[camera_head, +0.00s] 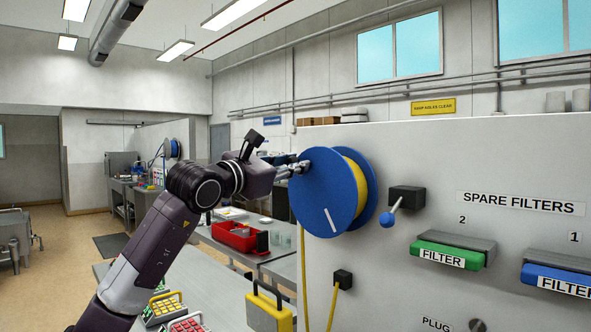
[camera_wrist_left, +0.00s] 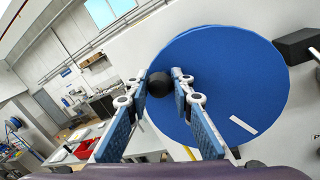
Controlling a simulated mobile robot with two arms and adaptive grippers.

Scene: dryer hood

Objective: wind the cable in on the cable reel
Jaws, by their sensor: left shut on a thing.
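The cable reel (camera_head: 322,200) is a blue disc on the pale panel, with yellow cable wound behind its front face and a white stripe low on that face. The blue face also fills the right of the left wrist view (camera_wrist_left: 230,85). My left gripper (camera_head: 299,168) is at the upper left edge of the reel face. In the left wrist view its two fingers are shut on a round black knob (camera_wrist_left: 159,85) in front of the reel. My right gripper is not in view.
A black box with a blue-knobbed lever (camera_head: 388,219) sits right of the reel. Green (camera_head: 449,255) and blue (camera_head: 557,278) filter drawers are farther right. A yellow case (camera_head: 270,310) and a red tray (camera_head: 240,236) are on benches below left.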

